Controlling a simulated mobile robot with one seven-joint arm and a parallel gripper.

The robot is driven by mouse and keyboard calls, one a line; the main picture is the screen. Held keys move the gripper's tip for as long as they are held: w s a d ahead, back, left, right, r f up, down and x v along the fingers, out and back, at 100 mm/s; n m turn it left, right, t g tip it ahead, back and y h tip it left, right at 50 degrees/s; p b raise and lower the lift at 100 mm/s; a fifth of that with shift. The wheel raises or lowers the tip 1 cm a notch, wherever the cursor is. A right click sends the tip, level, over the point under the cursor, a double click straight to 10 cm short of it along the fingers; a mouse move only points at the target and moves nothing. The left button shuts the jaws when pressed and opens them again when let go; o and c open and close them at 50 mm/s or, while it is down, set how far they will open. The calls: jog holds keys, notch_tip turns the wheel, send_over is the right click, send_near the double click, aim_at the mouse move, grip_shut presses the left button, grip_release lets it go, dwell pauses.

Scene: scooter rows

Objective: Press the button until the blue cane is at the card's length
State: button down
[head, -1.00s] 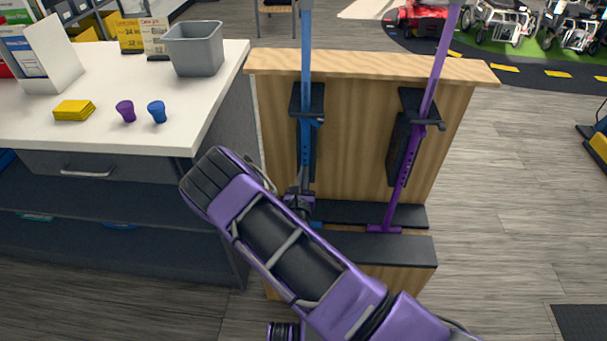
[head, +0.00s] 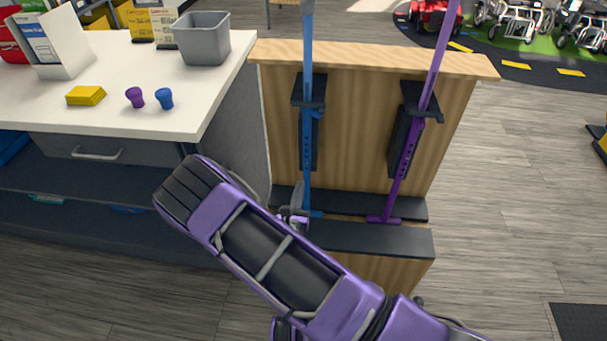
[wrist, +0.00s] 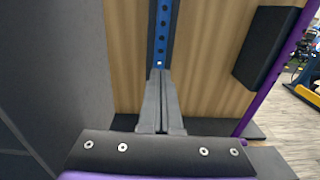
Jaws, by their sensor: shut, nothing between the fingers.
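The blue cane (head: 308,55) stands upright against the wooden stand, in a black holder; its top is cut off by the picture edge. Its shaft also shows in the wrist view (wrist: 164,28), with a row of dark holes and one small pale spot just above my fingertips. My gripper (head: 298,186) is low at the cane's left side in the head view, partly hidden by my arm. In the wrist view my gripper (wrist: 159,72) is shut and empty, its tips at or very near the shaft; contact is unclear. I cannot tell which card is meant; a white printed card (head: 57,42) stands on the counter.
A purple cane (head: 409,150) leans in the wooden stand (head: 360,110) to the right. The white counter (head: 130,118) at left holds a grey bin (head: 203,40), a yellow block (head: 86,95) and purple and blue cups. Open floor lies to the right.

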jog(key=shift+s+a, duration=0.15)
jog(key=shift+s, duration=1.4)
